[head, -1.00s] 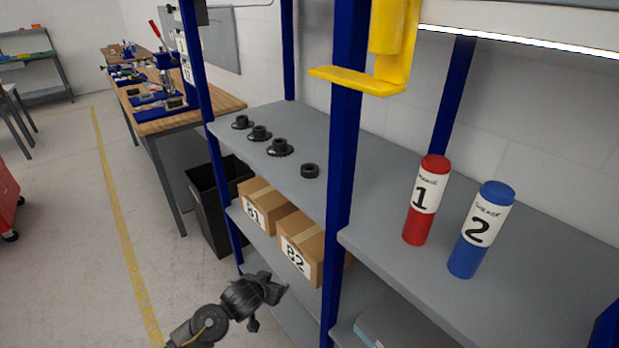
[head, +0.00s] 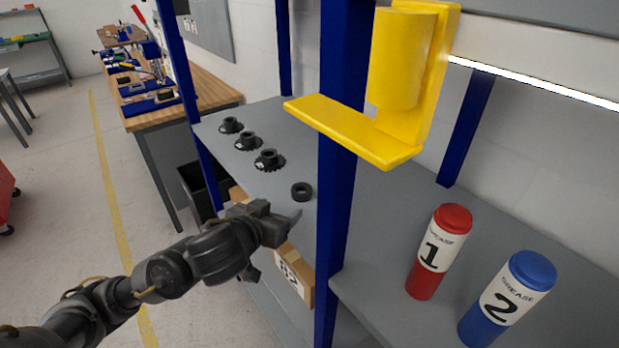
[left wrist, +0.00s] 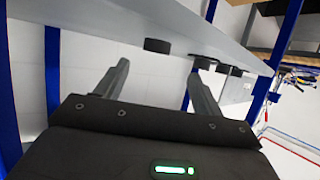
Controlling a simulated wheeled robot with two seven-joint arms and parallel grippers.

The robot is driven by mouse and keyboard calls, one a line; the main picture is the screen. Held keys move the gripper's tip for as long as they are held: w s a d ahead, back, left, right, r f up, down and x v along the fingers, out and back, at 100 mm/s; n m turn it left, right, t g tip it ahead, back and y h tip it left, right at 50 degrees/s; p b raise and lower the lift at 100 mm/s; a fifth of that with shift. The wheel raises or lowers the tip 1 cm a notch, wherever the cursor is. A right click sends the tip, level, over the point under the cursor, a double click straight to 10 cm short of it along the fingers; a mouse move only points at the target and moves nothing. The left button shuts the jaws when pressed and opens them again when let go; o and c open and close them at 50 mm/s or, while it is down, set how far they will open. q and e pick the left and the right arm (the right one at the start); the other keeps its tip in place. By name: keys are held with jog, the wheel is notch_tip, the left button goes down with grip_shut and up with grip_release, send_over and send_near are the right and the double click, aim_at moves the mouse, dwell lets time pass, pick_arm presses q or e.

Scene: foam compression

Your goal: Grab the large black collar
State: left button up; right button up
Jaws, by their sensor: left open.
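A plain black ring-shaped collar (head: 301,191) lies on the grey shelf (head: 285,135), nearest the blue post. Behind it stand three black flanged parts in a row, the nearest (head: 269,160), the middle (head: 247,141) and the farthest (head: 230,125). My left gripper (head: 276,243) is open and empty, in front of the shelf edge and just short of the plain collar. In the left wrist view, the plain collar (left wrist: 157,46) shows beyond and between the open fingers (left wrist: 157,74), apart from them. The flanged parts (left wrist: 222,68) show farther right there. My right gripper is not in view.
A blue post (head: 338,150) stands just right of the collar, with a yellow bracket (head: 345,130) on it. A red bottle (head: 440,252) and a blue bottle (head: 508,298) stand on the right shelf. A cardboard box (head: 292,278) sits on the lower shelf.

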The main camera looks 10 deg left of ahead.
aim_at(298, 195)
pick_arm(q)
jog(key=shift+x, duration=0.9)
jog(key=x, duration=0.2)
jog(key=shift+w+d+b, duration=0.3)
jog(key=shift+w, duration=0.05)
jog(key=shift+w+f, duration=0.2)
jog(key=shift+w, duration=0.45)
jog(key=x, duration=0.4)
jog(key=shift+w+d, duration=0.1)
jog(key=shift+w, duration=0.15)
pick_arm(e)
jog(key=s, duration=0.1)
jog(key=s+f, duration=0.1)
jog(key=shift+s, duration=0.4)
pick_arm(q)
jog(key=shift+s, duration=0.1)
